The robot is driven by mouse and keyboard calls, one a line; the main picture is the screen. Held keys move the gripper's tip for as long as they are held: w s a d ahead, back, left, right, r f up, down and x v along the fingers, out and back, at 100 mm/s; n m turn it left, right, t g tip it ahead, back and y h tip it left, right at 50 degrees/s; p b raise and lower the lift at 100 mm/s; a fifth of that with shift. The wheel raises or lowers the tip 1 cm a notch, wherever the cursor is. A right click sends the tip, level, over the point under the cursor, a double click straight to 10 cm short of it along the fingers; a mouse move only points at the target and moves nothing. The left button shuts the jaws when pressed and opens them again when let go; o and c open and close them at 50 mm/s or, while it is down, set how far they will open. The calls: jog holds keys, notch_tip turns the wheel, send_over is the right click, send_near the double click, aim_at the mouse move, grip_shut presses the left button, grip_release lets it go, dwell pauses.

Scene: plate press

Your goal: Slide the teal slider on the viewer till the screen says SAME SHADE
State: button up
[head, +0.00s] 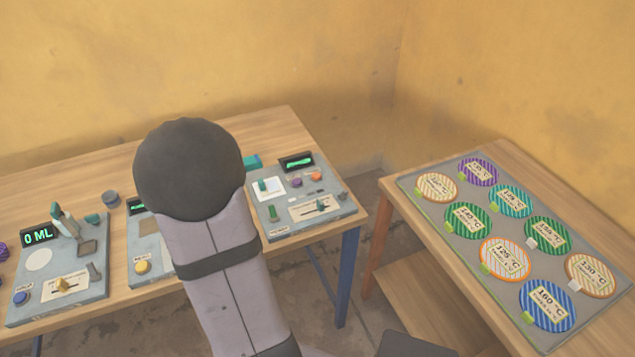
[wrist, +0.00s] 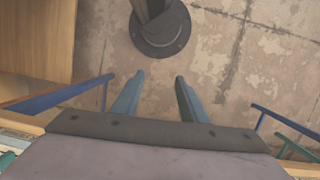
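The right-hand grey board (head: 335,212) on the long table appears to be the viewer; I cannot be sure. It has a small dark screen (head: 296,162) with green text too small to read.
The long wooden table (head: 275,118) also carries a left board (head: 85,312) whose screen reads 0 ML, and a middle board (head: 143,252). A side table at right holds a grey mat (head: 448,216) with several striped temperature discs. Floor lies between the tables.

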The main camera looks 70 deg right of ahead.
jog(key=s+d+r+m+p, duration=0.1)
jog(key=s+d+r+p, duration=0.15)
jog(key=d, duration=0.65)
jog(key=n+h+p, duration=0.1)
jog(key=n+h, duration=0.2)
jog(key=n, duration=0.3)
send_near(319, 202)
jog(key=a+f, duration=0.6)
jog(key=a, duration=0.1)
jog(key=shift+w+f, duration=0.3)
jog(key=d+r+n+g+h, duration=0.1)
jog(key=d+r+n, duration=0.3)
jog(key=n, duration=0.8)
jog(key=shift+d+r+h, duration=0.3)
jog(key=shift+d+h, duration=0.1)
jog(key=shift+d, duration=0.6)
jog(key=shift+p+x, duration=1.05)
jog(key=shift+x, duration=2.65)
jog(key=shift+c, duration=0.3)
